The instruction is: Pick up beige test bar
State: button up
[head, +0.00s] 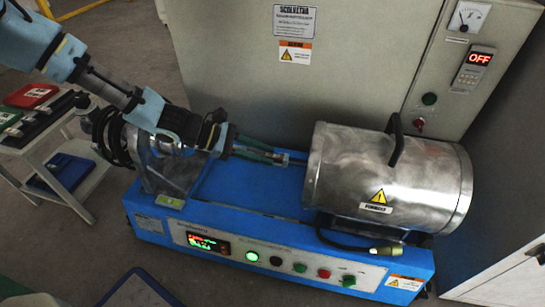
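My gripper (283,157) reaches in from the upper left over the blue bench machine. Its dark greenish fingers point right, toward the metal cylinder marked as a furnace (390,180). The fingertips are a short way left of the cylinder's end. They are too small here to show whether they are apart or closed on something. I cannot make out a beige test bar with certainty. It may be hidden by my gripper or the cylinder.
The blue machine base (250,190) has a lit display and several buttons on its front. A grey cabinet (350,60) with a red OFF display stands close behind. A white cart (45,150) with red and green boxes is at left. A black cable hangs below the furnace.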

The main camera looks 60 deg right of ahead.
grip_shut()
dwell(0.3)
